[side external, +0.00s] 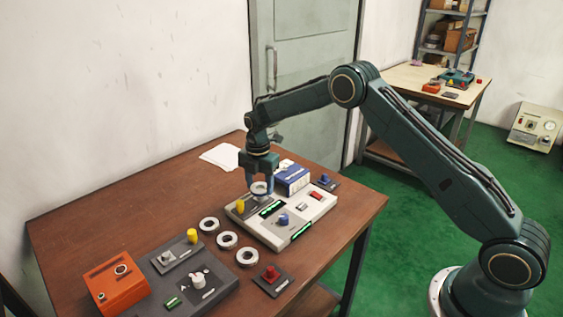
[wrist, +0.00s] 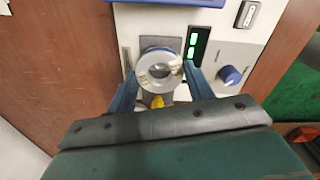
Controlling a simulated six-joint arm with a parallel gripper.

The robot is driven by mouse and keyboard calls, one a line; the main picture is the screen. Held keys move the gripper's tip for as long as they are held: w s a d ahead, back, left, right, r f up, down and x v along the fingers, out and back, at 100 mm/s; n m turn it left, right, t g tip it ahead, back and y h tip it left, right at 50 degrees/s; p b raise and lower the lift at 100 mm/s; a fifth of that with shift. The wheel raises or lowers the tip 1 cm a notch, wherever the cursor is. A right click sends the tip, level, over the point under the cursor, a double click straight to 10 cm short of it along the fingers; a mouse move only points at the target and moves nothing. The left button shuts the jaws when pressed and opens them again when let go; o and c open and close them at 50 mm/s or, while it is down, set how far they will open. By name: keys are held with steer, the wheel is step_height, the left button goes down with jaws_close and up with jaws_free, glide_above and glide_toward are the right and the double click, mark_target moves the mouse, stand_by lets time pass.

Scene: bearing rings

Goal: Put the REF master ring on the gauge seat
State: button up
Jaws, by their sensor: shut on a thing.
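My gripper (side external: 259,191) is shut on a pale metal ring, with one blue finger on each side of it. The ring (wrist: 146,71) shows face-on in the wrist view; I can read no REF mark on it. The held ring is over the far left part of the white gauge unit (side external: 292,220), in front of a dark square plate (wrist: 173,42). The gauge seat is not clearly seen; the ring and fingers cover that spot. I cannot tell whether the ring touches the unit. Three similar rings lie in a row on the table, the nearest (side external: 248,262) at the right end.
A dark control panel (side external: 215,289) and an orange box (side external: 115,284) stand at the front left. A blue-and-white box (side external: 292,178) stands behind the gauge unit. A red-button box (side external: 271,282) is near the front edge. The left tabletop (side external: 110,220) is clear.

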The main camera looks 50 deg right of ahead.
steer(key=shift+f, duration=1.15)
stand_by(1.8)
steer(key=o, duration=1.2)
steer(key=shift+r, duration=0.1)
steer(key=shift+r, duration=3.65)
